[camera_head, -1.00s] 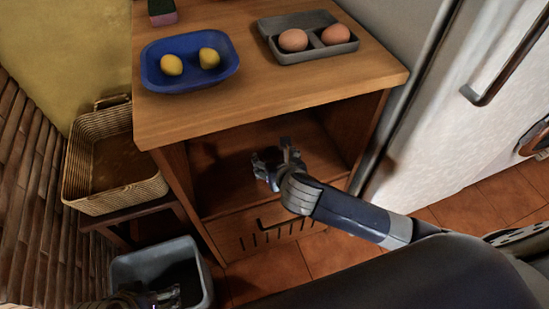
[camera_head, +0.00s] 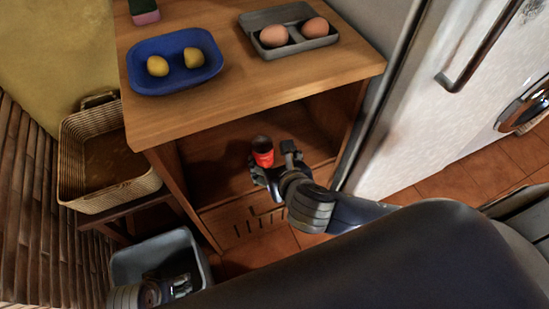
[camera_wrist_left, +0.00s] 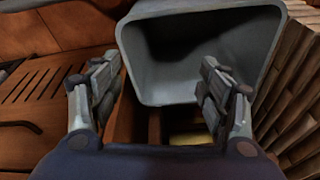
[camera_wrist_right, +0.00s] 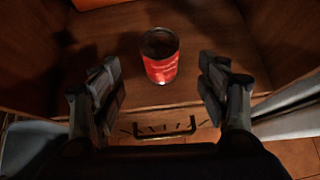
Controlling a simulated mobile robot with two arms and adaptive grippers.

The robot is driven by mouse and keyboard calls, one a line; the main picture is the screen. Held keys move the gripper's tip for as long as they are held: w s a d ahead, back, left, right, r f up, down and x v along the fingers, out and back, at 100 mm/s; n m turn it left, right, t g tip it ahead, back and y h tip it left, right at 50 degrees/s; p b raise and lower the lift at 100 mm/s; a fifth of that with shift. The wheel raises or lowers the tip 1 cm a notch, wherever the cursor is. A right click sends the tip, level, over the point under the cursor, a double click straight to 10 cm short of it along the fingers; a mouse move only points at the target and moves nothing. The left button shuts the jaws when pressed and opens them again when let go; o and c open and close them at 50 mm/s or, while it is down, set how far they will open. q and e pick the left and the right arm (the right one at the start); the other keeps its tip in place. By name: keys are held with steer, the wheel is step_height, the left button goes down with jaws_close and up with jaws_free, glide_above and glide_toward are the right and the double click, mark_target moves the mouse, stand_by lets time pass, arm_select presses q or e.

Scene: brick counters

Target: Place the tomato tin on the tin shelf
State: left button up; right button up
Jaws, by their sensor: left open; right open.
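The tomato tin (camera_head: 263,152) is red with a dark top. It stands upright inside the open compartment under the wooden counter, on the compartment's floor (camera_wrist_right: 110,75), which appears to be the tin shelf. In the right wrist view the tin (camera_wrist_right: 160,58) stands just beyond my right gripper (camera_wrist_right: 165,85), centred between its fingers and apart from both. My right gripper (camera_head: 276,165) is open at the compartment's mouth. My left gripper (camera_wrist_left: 158,85) is open and empty, low at the left by the grey bin; in the head view it is partly cut off.
The grey bin (camera_head: 126,262) stands below the wicker basket (camera_head: 68,165). A blue tray (camera_head: 137,80) with two lemons and a grey tray (camera_head: 328,43) with two eggs sit on the counter. A fridge (camera_head: 410,130) stands at the right.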

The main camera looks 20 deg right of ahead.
arm_select(q)
steer(key=shift+f, duration=0.65)
arm_select(e)
steer(key=shift+s+r, duration=0.3)
steer(key=shift+s, duration=0.2)
steer(key=s+d+f+m+g, duration=0.1)
steer(key=s+f+m+g, duration=0.1)
steer(key=s+f+m, duration=0.2)
steer(key=s+d+f+m+g, duration=0.2)
steer(key=s+f+m, duration=0.3)
steer(key=f+m, duration=0.5)
steer(key=s+d+f+m+g, duration=0.2)
steer(key=f+m, duration=0.5)
steer(key=m, duration=1.2)
steer(key=shift+s+d+f+m+g+y, duration=0.15)
steer(key=shift+s+d+m+g+y, duration=0.15)
steer(key=shift+s+g, duration=0.75)
arm_select(q)
steer(key=shift+r, duration=0.1)
arm_select(e)
steer(key=shift+s+t, duration=0.15)
steer(key=shift+t, duration=0.1)
arm_select(q)
steer(key=shift+p, duration=0.3)
